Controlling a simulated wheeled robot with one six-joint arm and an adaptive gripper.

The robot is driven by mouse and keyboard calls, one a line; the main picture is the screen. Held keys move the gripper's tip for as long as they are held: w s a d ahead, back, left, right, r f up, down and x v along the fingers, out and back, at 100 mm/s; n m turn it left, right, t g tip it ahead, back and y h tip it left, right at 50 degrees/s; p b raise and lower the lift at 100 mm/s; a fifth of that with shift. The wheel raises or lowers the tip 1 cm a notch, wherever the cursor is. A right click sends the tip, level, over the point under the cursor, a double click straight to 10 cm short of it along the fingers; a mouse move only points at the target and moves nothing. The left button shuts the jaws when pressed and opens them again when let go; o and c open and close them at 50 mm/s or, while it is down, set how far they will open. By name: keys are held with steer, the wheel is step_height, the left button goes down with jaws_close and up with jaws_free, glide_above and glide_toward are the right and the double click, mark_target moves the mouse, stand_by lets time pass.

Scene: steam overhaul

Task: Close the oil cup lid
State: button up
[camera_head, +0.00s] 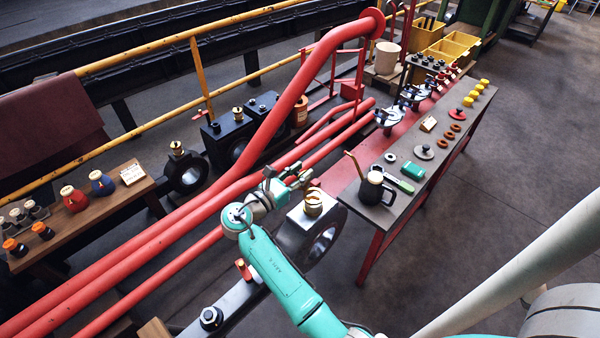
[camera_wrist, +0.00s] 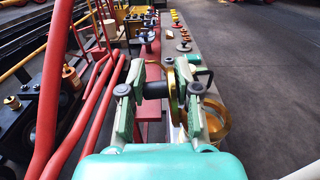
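The brass oil cup (camera_head: 313,208) stands upright on the pale top of a dark bearing block (camera_head: 293,238). In the wrist view the cup (camera_wrist: 216,122) shows at the right, partly hidden behind a finger. Its gold lid (camera_wrist: 173,92) appears raised, standing nearly edge-on. A dark cylinder (camera_wrist: 155,89), perhaps the lid's knob, shows between the fingers. My gripper (camera_head: 296,178) is just above and left of the cup in the head view. In the wrist view its fingers (camera_wrist: 158,98) are spread apart on either side of the dark piece and lid edge. Contact is unclear.
Thick red pipes (camera_head: 225,200) run left of the cup. A wooden bench (camera_head: 90,218) stands far left. The floor at right is clear.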

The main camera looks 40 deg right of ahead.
jaws_close()
steer(key=shift+s+r+m, duration=0.1)
steer(key=shift+s+m, duration=0.35)
steer(key=shift+m, duration=0.45)
steer(key=shift+s+r+m, duration=0.1)
steer(key=shift+s+m, duration=0.3)
steer(key=shift+m, duration=0.5)
steer(key=shift+s+f+m, duration=0.15)
steer(key=shift+s+m, duration=0.4)
steer(key=shift+m, duration=0.55)
steer(key=shift+s+f+m, duration=0.15)
steer(key=shift+s+m, duration=0.35)
steer(key=shift+m, duration=0.6)
steer(key=shift+s+f+m, duration=0.15)
steer(key=shift+s+m, duration=0.4)
steer(key=shift+m, duration=0.55)
steer(key=shift+s+f+m, duration=0.25)
steer(key=shift+s+m, duration=0.1)
steer(key=shift+m, duration=0.65)
steer(key=shift+s+f+m, duration=0.25)
steer(key=shift+f+m, duration=0.05)
steer(key=shift+m, duration=0.5)
steer(key=o, duration=0.8)
jaws_free()
steer(key=shift+c, duration=0.2)
